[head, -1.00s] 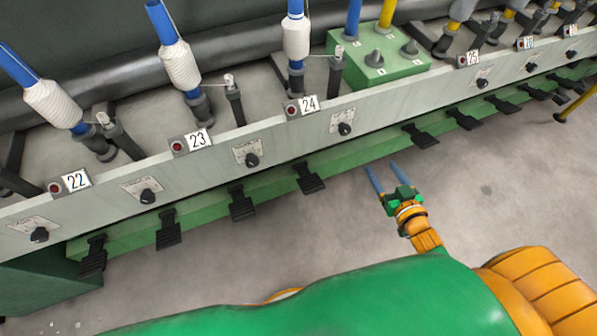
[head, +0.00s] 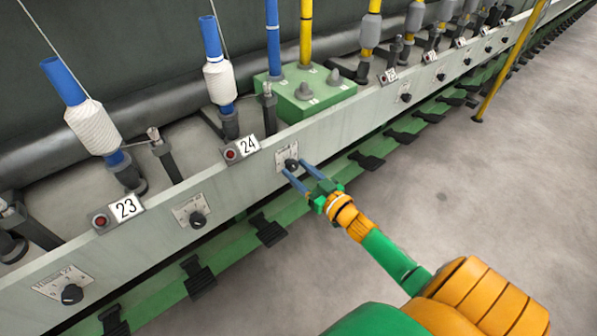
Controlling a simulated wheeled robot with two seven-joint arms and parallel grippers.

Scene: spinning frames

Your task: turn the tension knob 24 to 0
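The label 24 (head: 248,145) is on the pale rail beside a red button. To its right is the tension knob 24 (head: 291,164), a small black knob on a white dial plate (head: 284,153). My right gripper (head: 294,168) is in front of this knob, its two blue fingers apart, one tip to each side of it. I cannot tell whether the fingers touch the knob. The knob's pointer is too small to read. My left gripper is not in view.
The knob under label 23 (head: 197,219) is to the left on the same rail (head: 340,132). Black pedals (head: 268,230) stick out below along the green beam. A green box (head: 310,95) stands behind the rail. A yellow post (head: 505,70) is at right; the floor is clear.

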